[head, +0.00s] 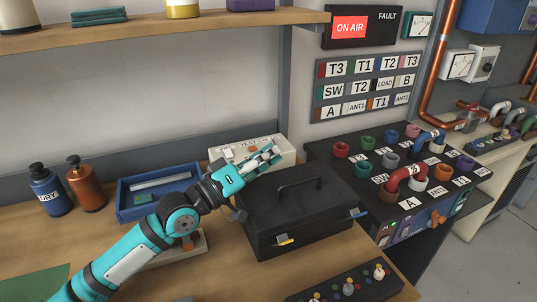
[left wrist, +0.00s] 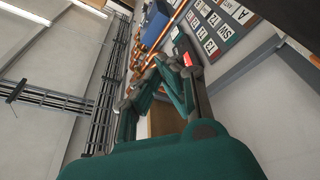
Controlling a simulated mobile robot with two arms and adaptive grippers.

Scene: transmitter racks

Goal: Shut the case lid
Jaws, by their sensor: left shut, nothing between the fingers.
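The black case (head: 305,218) stands on the wooden bench in the head view. Its lid (head: 290,192) lies down over the body, with a carry handle on top. I cannot tell if it is fully seated. My left gripper (head: 272,153) is shut and empty, at the lid's rear left side, in front of the pale control box. Its fingers also show in the left wrist view (left wrist: 172,82). My right gripper is out of view.
The pale control box (head: 228,152) stands behind the case. A blue tray (head: 128,206) and two pump bottles (head: 84,190) are to the left. A patch panel with coloured sockets (head: 342,168) is to the right, and a knobbed panel (head: 325,292) lies in front.

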